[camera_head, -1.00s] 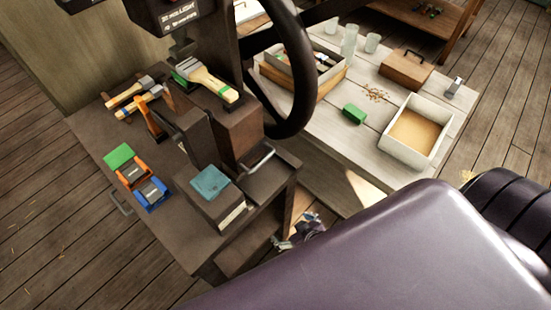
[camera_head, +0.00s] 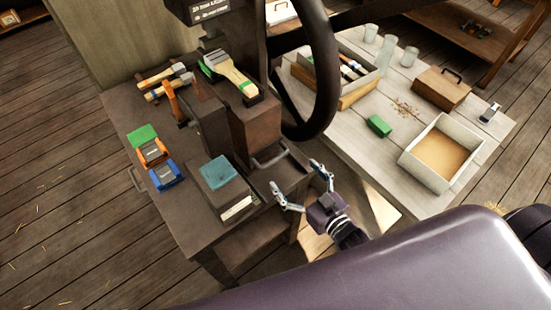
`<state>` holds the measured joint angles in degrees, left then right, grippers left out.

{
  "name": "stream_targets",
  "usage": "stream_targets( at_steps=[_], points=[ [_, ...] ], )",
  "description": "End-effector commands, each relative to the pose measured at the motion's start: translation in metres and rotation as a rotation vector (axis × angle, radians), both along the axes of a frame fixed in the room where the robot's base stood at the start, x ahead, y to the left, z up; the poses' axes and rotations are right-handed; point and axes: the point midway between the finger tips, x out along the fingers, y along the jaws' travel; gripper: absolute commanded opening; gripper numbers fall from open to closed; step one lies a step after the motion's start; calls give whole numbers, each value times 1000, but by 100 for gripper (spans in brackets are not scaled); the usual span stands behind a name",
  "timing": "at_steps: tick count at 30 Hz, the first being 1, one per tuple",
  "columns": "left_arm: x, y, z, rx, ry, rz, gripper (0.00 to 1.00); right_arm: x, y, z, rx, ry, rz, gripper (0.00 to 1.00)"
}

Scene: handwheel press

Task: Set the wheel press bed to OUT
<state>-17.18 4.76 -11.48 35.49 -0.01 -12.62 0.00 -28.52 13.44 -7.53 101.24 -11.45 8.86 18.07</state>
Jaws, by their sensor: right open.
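The wheel press stands on a dark bench, with its large dark handwheel (camera_head: 328,85) upright on the right side of the frame. At the foot of the press block is the low dark bed (camera_head: 262,181), with a grey bar handle (camera_head: 269,160) near its right end. My right gripper (camera_head: 294,175) is open and empty, its two fingers spread at the bench's right edge, close to the bed and handle. I cannot tell whether a finger touches them. My left gripper is not in view.
A teal-topped block (camera_head: 219,182) stands left of the bed. Brushes (camera_head: 229,74), a hammer and orange and blue tools lie on the bench.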

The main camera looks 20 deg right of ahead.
Motion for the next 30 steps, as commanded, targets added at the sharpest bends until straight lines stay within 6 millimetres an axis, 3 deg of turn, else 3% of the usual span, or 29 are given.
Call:
stream_targets(
  at_steps=[11,24,30],
  points=[
    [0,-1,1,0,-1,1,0,-10,15,17,72,-171,112,88],
    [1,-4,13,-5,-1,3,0,45,35,19,72,-173,112,88],
    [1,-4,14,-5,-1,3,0,59,40,17,72,-171,112,88]
  ],
)
